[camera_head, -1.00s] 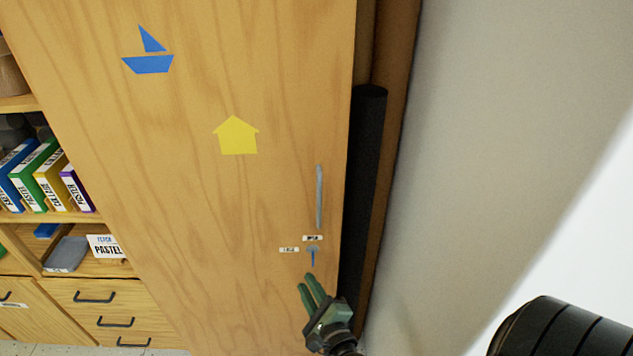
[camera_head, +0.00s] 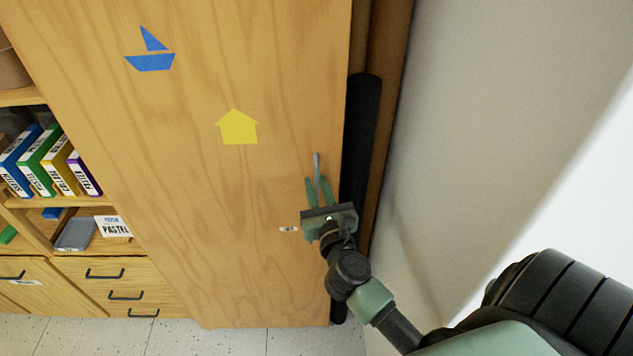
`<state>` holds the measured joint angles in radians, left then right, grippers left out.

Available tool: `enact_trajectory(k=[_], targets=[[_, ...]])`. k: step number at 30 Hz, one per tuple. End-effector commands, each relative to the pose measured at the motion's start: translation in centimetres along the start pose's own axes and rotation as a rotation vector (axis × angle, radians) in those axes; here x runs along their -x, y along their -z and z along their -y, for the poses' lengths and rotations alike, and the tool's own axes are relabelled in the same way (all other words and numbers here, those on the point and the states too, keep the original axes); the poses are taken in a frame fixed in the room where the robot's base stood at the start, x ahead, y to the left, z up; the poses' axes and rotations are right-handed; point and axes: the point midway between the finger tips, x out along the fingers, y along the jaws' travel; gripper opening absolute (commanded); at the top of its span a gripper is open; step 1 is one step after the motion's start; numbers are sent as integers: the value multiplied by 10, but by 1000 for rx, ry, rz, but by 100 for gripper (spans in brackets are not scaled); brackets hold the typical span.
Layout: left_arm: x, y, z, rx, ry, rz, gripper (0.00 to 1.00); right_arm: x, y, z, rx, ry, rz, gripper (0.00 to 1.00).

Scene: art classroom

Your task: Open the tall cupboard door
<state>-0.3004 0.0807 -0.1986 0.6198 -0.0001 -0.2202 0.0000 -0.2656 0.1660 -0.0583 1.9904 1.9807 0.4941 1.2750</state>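The tall cupboard door (camera_head: 190,190) is a wooden panel that looks closed, with a blue boat sticker (camera_head: 150,55) and a yellow house sticker (camera_head: 237,128). Its grey vertical handle (camera_head: 317,165) is near the right edge; only the upper part shows. My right gripper (camera_head: 319,184) is at the handle, its two green fingers apart, one on each side of the bar. I cannot tell whether they touch it. The gripper body hides the handle's lower end and the key below it. My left gripper is not in view.
Left of the door is an open shelf with several coloured binders (camera_head: 50,162), a pastel sign (camera_head: 113,226) and drawers (camera_head: 125,290) below. A black roll (camera_head: 360,140) stands close by the door's right edge, with the pale wall (camera_head: 480,120) beyond.

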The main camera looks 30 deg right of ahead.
Motion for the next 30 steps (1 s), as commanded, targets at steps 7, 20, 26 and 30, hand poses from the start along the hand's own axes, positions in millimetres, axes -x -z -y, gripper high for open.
enact_trajectory(k=[7, 20, 26, 30], targets=[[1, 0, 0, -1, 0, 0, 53, -4, 1, 0, 0, 0, -1, 20], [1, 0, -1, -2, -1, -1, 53, -3, 1, 0, 1, 0, -1, 0], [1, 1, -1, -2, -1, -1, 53, -3, 1, 0, 1, 0, -1, 0], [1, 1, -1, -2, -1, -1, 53, -3, 1, 0, 1, 0, -1, 0]])
